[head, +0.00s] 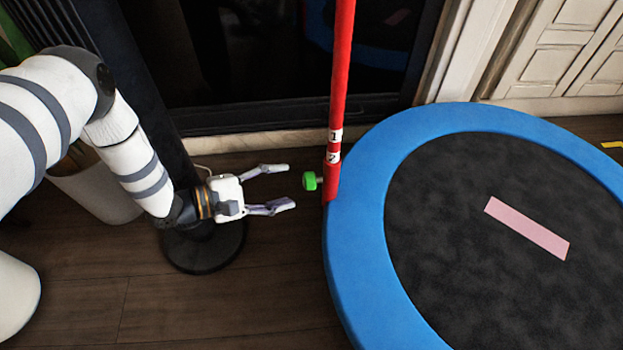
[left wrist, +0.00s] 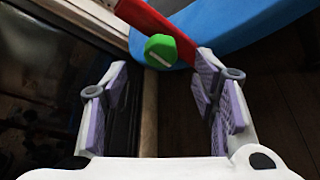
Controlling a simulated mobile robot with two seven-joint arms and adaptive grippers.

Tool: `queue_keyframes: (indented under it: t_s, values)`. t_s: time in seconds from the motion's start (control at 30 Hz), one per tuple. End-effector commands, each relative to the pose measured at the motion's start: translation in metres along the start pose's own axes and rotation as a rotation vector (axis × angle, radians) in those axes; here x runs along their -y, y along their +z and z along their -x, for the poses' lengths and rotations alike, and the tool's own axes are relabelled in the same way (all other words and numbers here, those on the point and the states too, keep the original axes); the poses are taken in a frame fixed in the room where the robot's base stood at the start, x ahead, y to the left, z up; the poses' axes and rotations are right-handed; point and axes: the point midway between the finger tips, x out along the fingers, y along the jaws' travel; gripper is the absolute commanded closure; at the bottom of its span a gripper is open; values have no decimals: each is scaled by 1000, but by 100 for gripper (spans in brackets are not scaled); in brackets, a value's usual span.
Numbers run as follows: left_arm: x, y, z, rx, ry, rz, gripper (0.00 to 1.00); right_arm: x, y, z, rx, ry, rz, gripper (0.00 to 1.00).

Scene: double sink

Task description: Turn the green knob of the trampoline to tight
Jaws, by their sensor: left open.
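The green knob (head: 309,181) sits on the left side of the red post (head: 340,100), low down beside the trampoline (head: 345,235). The post has white labels with dark marks just above the knob's level. My left gripper (head: 291,187) is open and points at the knob, with a small gap between its fingertips and the knob. In the left wrist view the knob (left wrist: 160,51) shows ahead, between and beyond the two fingers, with a pale line across its face. The red post (left wrist: 160,22) and blue rim (left wrist: 215,30) lie behind it. My right gripper is not in view.
A black round stand base (head: 200,250) is on the floor below my left wrist. A white pot (head: 95,190) stands at the left. A dark glass door (head: 250,60) and wall are behind. The wooden floor (head: 240,310) in front is clear.

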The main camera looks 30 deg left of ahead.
Motion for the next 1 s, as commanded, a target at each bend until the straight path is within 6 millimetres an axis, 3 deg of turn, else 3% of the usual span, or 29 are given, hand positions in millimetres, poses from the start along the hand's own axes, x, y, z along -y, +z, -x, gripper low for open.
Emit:
queue_keyframes:
  t_s: [0.1,0.3,0.6,0.67,0.83,1.0]
  values:
    - [4,-2,-30,0,-2,1,46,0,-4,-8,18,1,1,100]
    - [2,-1,-60,-1,-1,0,46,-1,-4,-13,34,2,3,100]
    - [1,-1,-65,-3,-1,0,46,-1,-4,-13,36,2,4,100]
    - [1,-1,-65,-3,-1,0,55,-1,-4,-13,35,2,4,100]
    - [1,-1,-65,-3,-1,0,94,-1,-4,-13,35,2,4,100]
    - [1,-1,-65,-3,0,-2,95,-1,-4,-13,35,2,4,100]
